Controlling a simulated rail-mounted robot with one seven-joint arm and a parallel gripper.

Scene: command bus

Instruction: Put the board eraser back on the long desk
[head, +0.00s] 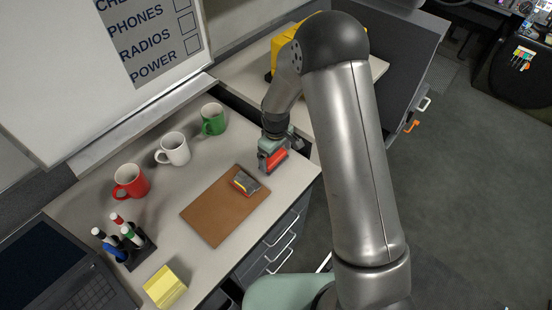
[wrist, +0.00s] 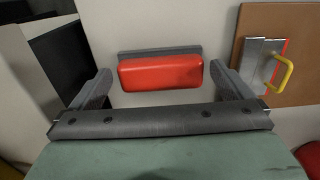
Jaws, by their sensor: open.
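A red block on a grey base, which looks like the board eraser (head: 276,158), is at the right end of the light desk (head: 165,225), by the corner. My gripper (head: 274,149) is right over it, pointing down. In the wrist view the eraser (wrist: 160,74) lies between the two grey fingers of my gripper (wrist: 163,74), with a gap on each side. The fingers are open and do not visibly touch it. Its underside is hidden.
A brown clipboard (head: 205,218) with a metal clip lies left of my gripper. Green (head: 213,119), white (head: 174,149) and red (head: 130,182) mugs stand along the back. A marker holder (head: 133,250), yellow notes (head: 165,287) and a laptop (head: 60,275) are farther left.

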